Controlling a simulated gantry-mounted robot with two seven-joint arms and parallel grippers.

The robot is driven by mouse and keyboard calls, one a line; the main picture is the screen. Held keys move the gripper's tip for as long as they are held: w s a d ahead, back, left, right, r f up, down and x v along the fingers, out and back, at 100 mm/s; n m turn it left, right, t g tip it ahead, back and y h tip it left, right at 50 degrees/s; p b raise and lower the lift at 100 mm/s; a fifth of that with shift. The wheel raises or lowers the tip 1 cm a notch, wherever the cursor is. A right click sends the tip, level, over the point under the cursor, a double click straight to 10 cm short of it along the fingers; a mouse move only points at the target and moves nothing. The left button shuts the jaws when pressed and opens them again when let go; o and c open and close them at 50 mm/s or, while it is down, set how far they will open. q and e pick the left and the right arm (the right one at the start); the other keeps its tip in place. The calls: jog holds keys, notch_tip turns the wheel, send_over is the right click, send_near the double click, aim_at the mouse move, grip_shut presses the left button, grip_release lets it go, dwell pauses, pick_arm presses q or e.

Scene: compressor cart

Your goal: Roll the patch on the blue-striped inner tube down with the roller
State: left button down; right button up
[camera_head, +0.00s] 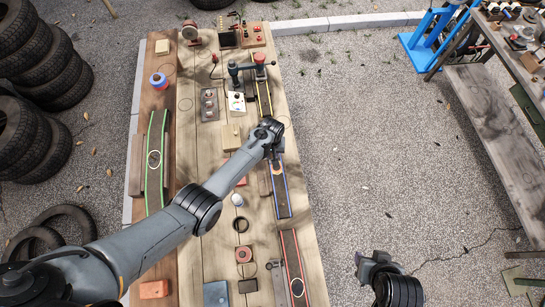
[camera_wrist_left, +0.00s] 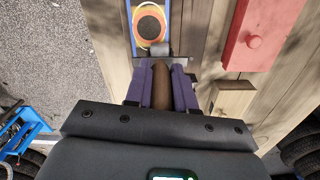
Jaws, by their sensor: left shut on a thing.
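The blue-striped inner tube (camera_head: 282,200) lies along the right side of the bench in the head view. In the left wrist view, the dark patch (camera_wrist_left: 149,27) with an orange and yellow rim lies on it between blue edges. My left gripper (camera_head: 277,163) is over the tube. Its purple fingers (camera_wrist_left: 160,88) are shut on the brown handle of the roller (camera_wrist_left: 160,76). The roller's grey head (camera_wrist_left: 160,49) is beside the patch's near edge; I cannot tell if it touches. My right gripper (camera_head: 368,264) is off the bench at the lower right, its jaws unclear.
A green-striped tube (camera_head: 154,174), a red-striped tube (camera_head: 293,267) and a yellow-striped tube (camera_head: 263,97) also lie on the bench. A red box (camera_wrist_left: 258,37) and a wooden block (camera_wrist_left: 231,98) sit beside the roller.

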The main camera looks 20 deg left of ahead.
pick_arm(q)
jog(key=shift+w+a+f, duration=0.1)
jog(key=shift+a, duration=0.05)
dwell(0.3)
notch_tip(320, 180, up, 7)
jog(key=p, duration=0.7)
jog(key=shift+w+r, duration=0.1)
jog(key=shift+r, duration=0.1)
